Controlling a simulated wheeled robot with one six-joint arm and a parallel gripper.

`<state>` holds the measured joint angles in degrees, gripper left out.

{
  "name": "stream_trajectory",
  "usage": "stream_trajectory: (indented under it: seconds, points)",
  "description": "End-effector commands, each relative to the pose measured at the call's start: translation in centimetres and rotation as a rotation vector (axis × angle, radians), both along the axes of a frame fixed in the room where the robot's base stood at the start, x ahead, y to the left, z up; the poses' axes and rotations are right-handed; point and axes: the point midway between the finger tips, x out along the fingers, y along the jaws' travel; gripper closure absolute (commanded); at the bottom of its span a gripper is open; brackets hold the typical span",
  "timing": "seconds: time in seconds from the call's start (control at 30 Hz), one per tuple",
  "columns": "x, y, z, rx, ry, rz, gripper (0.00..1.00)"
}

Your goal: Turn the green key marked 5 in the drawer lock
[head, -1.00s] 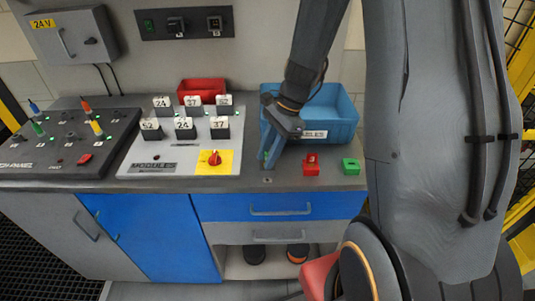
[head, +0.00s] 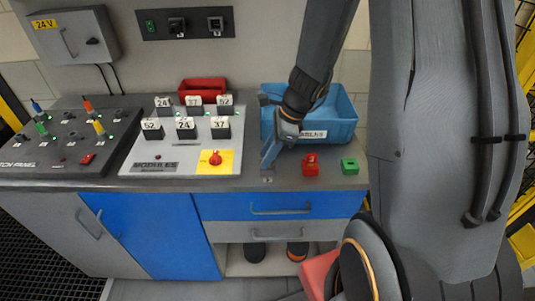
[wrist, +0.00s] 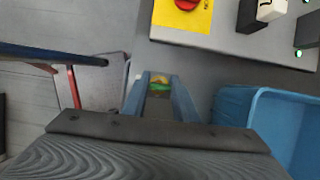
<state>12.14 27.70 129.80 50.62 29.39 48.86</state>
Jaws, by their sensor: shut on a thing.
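My gripper (wrist: 160,92) is shut on a small green thing, which I take to be the green key (wrist: 160,86); its mark 5 cannot be read. In the head view my gripper (head: 266,164) points down at the front of the worktop, left of the red block, and its fingers hide the key. A small dark plate, probably the drawer lock (head: 267,181), shows at the worktop's front edge just below the fingertips. I cannot tell whether the key is in it. The blue drawer (head: 225,206) beneath looks closed.
The module panel (head: 150,165) with a red knob (head: 215,158) lies left. Bare worktop lies between panel and bin.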

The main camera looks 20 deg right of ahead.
Motion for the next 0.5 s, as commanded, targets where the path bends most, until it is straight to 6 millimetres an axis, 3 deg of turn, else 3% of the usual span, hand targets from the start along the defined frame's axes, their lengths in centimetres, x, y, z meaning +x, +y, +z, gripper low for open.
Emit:
stream_trajectory:
  seconds: [0.2,0.23,0.3,0.37,0.5]
  points:
    - [0.01,0.02,0.00,0.001,0.000,-0.022,1.00]
    - [0.01,0.03,0.00,0.001,0.000,-0.022,0.73]
    - [0.01,0.03,0.00,0.001,0.000,-0.022,0.61]
    - [0.01,0.03,0.00,0.001,0.000,-0.022,0.52]
    - [0.01,0.02,0.00,0.001,0.000,-0.022,0.52]
